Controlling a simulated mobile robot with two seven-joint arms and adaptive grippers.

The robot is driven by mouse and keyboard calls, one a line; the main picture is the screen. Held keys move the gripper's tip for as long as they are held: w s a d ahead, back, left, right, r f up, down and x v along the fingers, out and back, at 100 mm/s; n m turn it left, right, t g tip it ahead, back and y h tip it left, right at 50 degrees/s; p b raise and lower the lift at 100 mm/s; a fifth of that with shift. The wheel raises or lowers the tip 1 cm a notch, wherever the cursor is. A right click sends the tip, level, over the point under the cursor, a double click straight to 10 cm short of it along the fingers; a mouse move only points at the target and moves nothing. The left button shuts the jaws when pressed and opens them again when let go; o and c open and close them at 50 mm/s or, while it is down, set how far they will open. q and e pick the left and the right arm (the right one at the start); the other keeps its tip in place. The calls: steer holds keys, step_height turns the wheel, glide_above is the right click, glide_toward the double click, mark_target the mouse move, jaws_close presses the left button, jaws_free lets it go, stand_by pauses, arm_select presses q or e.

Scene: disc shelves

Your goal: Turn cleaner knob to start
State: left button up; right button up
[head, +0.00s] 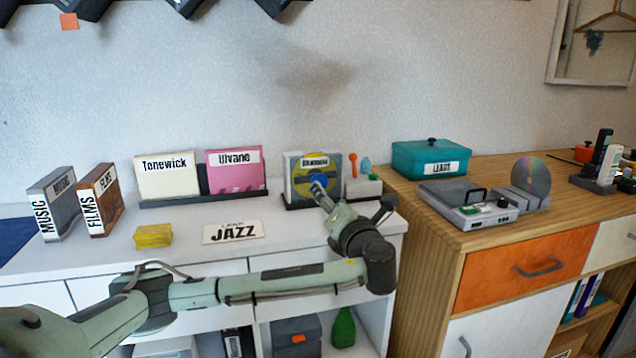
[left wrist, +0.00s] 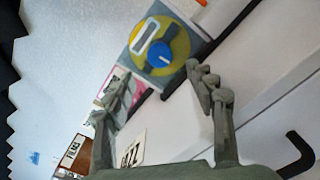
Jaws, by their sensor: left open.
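A grey box with a yellow round face, which I take to be the cleaner (head: 293,185), stands upright in a dark stand on the white cabinet. Its blue knob (head: 318,181) is partly behind my left gripper (head: 322,196) in the head view. In the left wrist view the knob (left wrist: 160,53) is fully visible, with a white pointer line, on the yellow face of the cleaner (left wrist: 181,40). My left gripper (left wrist: 161,88) is open and empty, its fingers spread below the knob and apparently apart from it. My right gripper is not in view.
A pink Ulvano case (head: 236,172) stands left of the cleaner. Small red, blue and green items (head: 362,172) stand close on its right. A JAZZ card (head: 233,232) and yellow sponge (head: 153,236) lie in front. A teal box (head: 430,157) and grey player (head: 470,203) occupy the wooden cabinet.

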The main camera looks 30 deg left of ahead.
arm_select(q)
steer(key=x, duration=0.6)
steer(key=shift+w+a+r, duration=0.1)
steer(key=shift+w+a, duration=0.15)
steer(key=shift+a, duration=0.05)
steer(key=shift+w+a, duration=0.3)
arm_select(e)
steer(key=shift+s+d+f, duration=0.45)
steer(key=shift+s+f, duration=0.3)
arm_select(q)
steer(key=shift+c, duration=0.5)
steer(key=c, duration=1)
steer(key=shift+c, duration=0.3)
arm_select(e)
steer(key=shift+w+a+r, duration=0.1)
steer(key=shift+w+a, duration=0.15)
